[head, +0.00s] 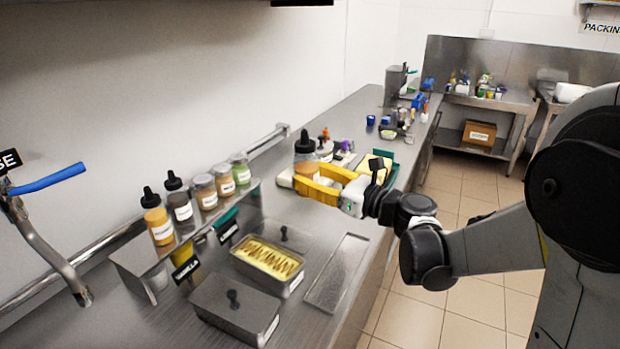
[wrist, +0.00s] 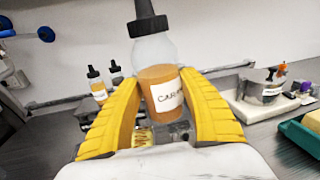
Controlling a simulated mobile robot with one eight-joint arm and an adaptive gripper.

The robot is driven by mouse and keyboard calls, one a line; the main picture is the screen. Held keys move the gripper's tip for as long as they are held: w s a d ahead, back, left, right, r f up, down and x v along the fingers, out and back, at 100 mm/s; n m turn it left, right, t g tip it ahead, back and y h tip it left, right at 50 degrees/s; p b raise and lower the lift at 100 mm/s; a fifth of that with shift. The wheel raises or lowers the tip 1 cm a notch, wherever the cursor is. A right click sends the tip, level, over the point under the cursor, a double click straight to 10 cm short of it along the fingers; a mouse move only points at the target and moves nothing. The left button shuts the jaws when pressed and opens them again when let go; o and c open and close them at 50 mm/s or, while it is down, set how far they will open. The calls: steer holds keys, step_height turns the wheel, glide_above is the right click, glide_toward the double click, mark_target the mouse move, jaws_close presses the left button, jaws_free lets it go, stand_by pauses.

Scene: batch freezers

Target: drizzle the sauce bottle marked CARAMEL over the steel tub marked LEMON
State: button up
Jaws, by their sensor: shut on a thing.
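My gripper (head: 318,184), with yellow fingers, is shut on the caramel bottle (head: 306,160). The bottle is clear with a dark nozzle cap and amber sauce; in the wrist view (wrist: 158,76) its label reads "CAR…", partly hidden. It is held nozzle up, nearly upright, beyond and to the right of the tubs. An open steel tub (head: 240,264) holds yellow ice cream with brown zigzag lines across its top. Its front label is too small to read, so I cannot confirm LEMON. A lidded steel tub (head: 225,312) stands nearer, by a sign reading VANILLA (head: 186,270).
Sauce bottles (head: 160,228) and several jars (head: 205,190) stand on a raised shelf (head: 140,262) behind the tubs. An empty shallow tray (head: 338,272) lies right of the open tub. A green tray (head: 390,172) and small bottles stand farther along the counter.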

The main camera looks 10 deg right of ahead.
steer(key=shift+r+m, duration=0.1)
steer(key=shift+m, duration=0.3)
steer(key=s, duration=0.5)
steer(key=s+d+p, duration=0.1)
steer(key=s, duration=0.9)
steer(key=shift+d, duration=0.3)
steer(key=shift+w, duration=0.15)
